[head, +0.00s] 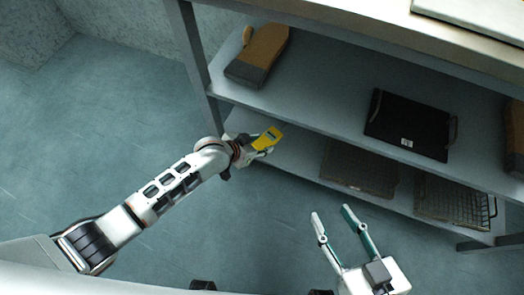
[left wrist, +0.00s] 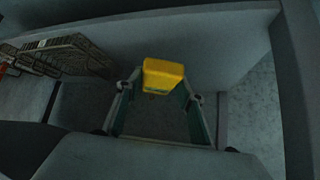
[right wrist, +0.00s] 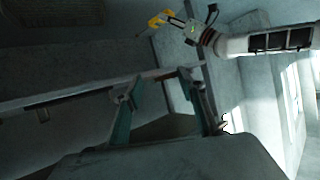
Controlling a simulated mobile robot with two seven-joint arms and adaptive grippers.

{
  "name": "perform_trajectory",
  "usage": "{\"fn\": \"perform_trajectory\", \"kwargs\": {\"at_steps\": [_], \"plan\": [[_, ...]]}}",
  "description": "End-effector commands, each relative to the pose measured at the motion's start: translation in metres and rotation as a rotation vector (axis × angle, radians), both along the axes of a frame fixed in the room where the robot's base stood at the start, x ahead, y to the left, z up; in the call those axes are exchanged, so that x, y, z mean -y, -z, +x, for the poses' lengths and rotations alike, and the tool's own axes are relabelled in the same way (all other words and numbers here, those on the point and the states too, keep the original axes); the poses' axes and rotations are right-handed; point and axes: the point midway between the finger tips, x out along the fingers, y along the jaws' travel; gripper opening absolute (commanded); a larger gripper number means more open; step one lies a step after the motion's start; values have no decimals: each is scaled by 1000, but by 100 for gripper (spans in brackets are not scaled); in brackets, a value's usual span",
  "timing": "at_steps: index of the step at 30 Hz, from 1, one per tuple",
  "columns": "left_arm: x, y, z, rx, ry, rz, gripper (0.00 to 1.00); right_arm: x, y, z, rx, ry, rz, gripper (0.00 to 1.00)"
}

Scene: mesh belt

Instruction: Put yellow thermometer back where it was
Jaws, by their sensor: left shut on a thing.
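The yellow thermometer (head: 267,139) is in my left gripper (head: 262,148), at the left end of the shelf unit by its lower shelf. In the left wrist view the yellow thermometer (left wrist: 163,76) sits between the two fingertips of my left gripper (left wrist: 160,92), with a shelf surface behind it. Whether it touches the shelf I cannot tell. My right gripper (head: 338,216) is open and empty in front of the shelf unit. Its spread fingers (right wrist: 155,85) also show in the right wrist view, with the left arm and the yellow thermometer (right wrist: 160,19) beyond.
The middle shelf (head: 318,92) holds a brown and dark mitt (head: 258,55) and a black tray (head: 408,128). Wire baskets (head: 358,168) (head: 455,203) stand on the lower shelf (head: 290,158). A post (head: 192,60) bounds the left end. The floor in front is clear.

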Motion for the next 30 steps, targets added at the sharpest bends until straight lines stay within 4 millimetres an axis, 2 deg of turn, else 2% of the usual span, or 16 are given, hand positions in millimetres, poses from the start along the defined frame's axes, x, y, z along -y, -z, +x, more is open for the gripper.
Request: {"fn": "perform_trajectory", "kwargs": {"at_steps": [1,3,7,14,21,30], "plan": [[0,27,-9,-20,0,0,13,-4,7,-3,-16,7,29,40],[0,40,-8,-17,1,0,13,-15,11,-7,-37,25,102,40],[1,54,-4,-9,-1,-1,13,-28,11,-11,-57,54,206,40],[1,61,0,0,1,-1,13,-37,10,-13,-69,76,278,40],[1,99,-5,-10,0,-1,13,-55,16,-20,-119,144,452,40],[0,95,2,3,0,-1,13,-57,11,-19,-114,152,480,40]]}}
